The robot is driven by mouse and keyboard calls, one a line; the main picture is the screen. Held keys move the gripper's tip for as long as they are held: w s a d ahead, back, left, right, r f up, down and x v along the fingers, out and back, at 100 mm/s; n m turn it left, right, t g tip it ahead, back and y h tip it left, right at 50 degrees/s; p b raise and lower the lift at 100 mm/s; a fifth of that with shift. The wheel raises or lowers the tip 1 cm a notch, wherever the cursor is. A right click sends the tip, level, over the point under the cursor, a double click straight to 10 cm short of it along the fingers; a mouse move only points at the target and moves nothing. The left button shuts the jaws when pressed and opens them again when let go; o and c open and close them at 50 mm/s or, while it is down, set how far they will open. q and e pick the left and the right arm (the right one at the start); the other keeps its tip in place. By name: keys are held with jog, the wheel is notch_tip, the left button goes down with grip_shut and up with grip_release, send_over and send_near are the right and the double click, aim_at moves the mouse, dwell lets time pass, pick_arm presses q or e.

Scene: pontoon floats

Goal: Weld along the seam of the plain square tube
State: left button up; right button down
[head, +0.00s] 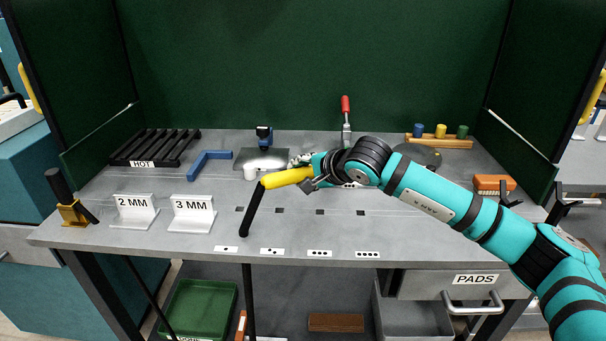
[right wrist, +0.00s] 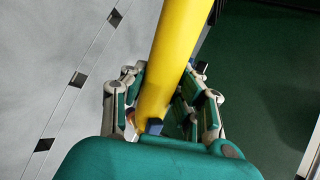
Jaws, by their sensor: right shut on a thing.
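My right gripper (head: 314,174) is shut on the yellow handle of a torch-like tool (head: 288,177), held over the middle of the bench. A black rod or cable runs from the handle's left end down toward the front edge. In the right wrist view the yellow handle (right wrist: 178,45) passes between the fingers of my right gripper (right wrist: 160,95). I cannot pick out the plain square tube; the gripper and arm hide part of the bench behind them. My left gripper is not in view.
On the bench (head: 130,238) stand a HOT rack (head: 153,147), a blue angle piece (head: 206,161), 2 MM (head: 134,210) and 3 MM (head: 192,212) stands, a brass holder (head: 74,213), a red-handled clamp (head: 346,118) and an orange brush (head: 494,184). The front middle is mostly clear.

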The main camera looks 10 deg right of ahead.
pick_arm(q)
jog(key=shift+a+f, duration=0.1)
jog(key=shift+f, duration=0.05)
pick_arm(e)
jog(key=shift+d+r, duration=0.1)
jog(key=shift+d, duration=0.15)
jog(key=shift+s+d, duration=0.1)
jog(key=shift+d, duration=0.15)
pick_arm(q)
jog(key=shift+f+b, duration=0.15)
jog(key=shift+b, duration=0.15)
pick_arm(e)
jog(key=shift+d, duration=0.1)
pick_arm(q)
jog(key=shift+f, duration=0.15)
pick_arm(e)
jog(key=shift+s+d, duration=0.1)
jog(key=shift+d, duration=0.25)
dwell(0.6)
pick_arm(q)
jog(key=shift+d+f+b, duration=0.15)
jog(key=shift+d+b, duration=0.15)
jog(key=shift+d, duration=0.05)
pick_arm(e)
jog(key=shift+s+d, duration=0.1)
jog(key=shift+d, duration=0.25)
